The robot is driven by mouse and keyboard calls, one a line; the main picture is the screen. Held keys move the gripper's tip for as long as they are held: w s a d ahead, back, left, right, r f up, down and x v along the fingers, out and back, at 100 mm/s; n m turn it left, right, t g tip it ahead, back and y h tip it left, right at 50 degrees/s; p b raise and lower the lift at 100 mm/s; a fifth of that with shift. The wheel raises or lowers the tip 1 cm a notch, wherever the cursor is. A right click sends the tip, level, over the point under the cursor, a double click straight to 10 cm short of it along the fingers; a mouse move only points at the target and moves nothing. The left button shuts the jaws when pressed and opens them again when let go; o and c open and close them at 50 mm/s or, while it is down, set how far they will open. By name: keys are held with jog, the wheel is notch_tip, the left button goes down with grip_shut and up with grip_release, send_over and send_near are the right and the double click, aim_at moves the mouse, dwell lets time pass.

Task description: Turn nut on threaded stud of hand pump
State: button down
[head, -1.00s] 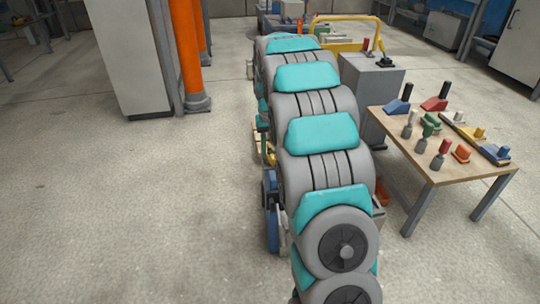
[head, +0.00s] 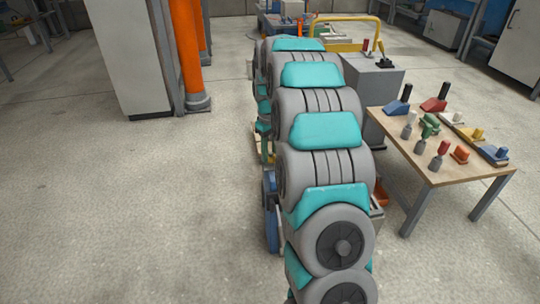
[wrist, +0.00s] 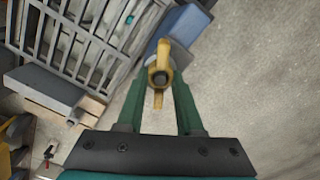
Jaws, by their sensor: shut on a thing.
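In the wrist view, my gripper (wrist: 158,92) has two green fingers on either side of a yellow wing-shaped nut (wrist: 159,58). It is shut on the nut. The nut has a round middle with a grey end, likely the stud (wrist: 160,77), showing in it. One wing points up and the other down between the fingers. A blue block-like body (wrist: 182,27) lies behind the nut; I cannot tell whether it is the hand pump. In the head view, my arm hides the gripper and the nut.
In the wrist view, a grey slatted frame (wrist: 75,45) and a grey block (wrist: 45,88) are at the left. In the head view, a table (head: 425,175) with several coloured pieces stands right of my arm. An orange column (head: 186,45) stands at left. The floor at left is clear.

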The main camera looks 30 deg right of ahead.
jog(key=shift+n, duration=0.4)
jog(key=shift+a+r+n+p, duration=0.1)
jog(key=shift+n+p, duration=0.4)
jog(key=shift+n, duration=1.2)
jog(key=n+p, duration=0.1)
jog(key=n, duration=0.1)
jog(key=shift+n+p, duration=0.3)
jog(key=shift+n, duration=0.4)
